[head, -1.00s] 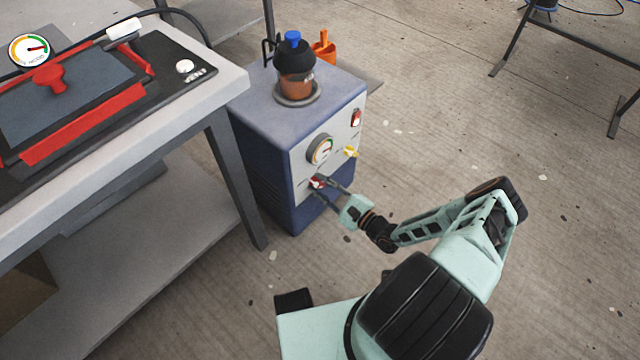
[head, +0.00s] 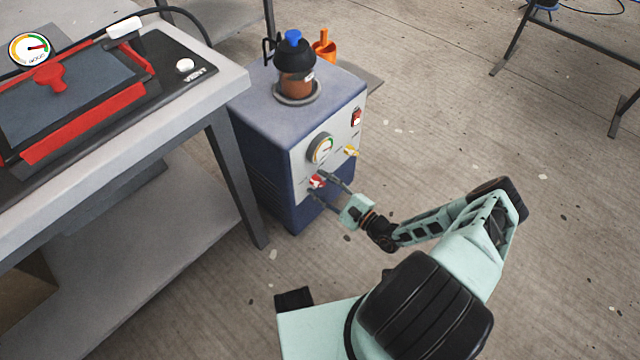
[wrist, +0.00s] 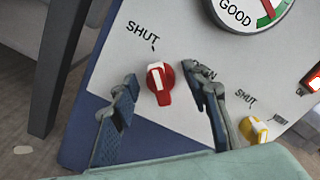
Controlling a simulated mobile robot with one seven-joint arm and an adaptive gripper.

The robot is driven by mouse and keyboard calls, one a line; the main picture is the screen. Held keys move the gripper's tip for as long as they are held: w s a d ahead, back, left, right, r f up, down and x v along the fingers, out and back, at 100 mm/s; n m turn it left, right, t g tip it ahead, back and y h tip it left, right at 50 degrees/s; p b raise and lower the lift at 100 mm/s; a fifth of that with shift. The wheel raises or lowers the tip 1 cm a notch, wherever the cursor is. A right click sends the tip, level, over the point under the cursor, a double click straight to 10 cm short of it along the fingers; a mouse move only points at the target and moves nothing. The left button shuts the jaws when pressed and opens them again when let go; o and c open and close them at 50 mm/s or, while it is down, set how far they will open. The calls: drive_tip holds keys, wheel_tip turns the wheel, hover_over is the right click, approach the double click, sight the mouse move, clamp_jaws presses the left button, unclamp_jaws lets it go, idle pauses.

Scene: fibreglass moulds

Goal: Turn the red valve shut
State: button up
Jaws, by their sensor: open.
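The red valve (head: 317,181) is a knob low on the front panel of the blue and grey pump unit (head: 262,165). In the wrist view the red valve (wrist: 159,84) has a white stripe running up and slightly left, roughly in line with the tick under SHUT. The OPEN label, to its upper right, is partly covered by a finger. My gripper (head: 318,184) is at the panel, open, one finger on each side of the knob. In the wrist view my gripper (wrist: 160,78) shows gaps between both fingers and the knob.
A yellow valve (wrist: 253,129) is right of my right finger. A round gauge (head: 320,149) is above, and a lit red switch (head: 356,118) is at upper right. A jar (head: 295,75) stands on the unit. The workbench (head: 226,84) is left; open floor lies right.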

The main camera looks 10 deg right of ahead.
drive_tip(key=v, duration=0.7)
drive_tip(key=shift+s+d, duration=0.1)
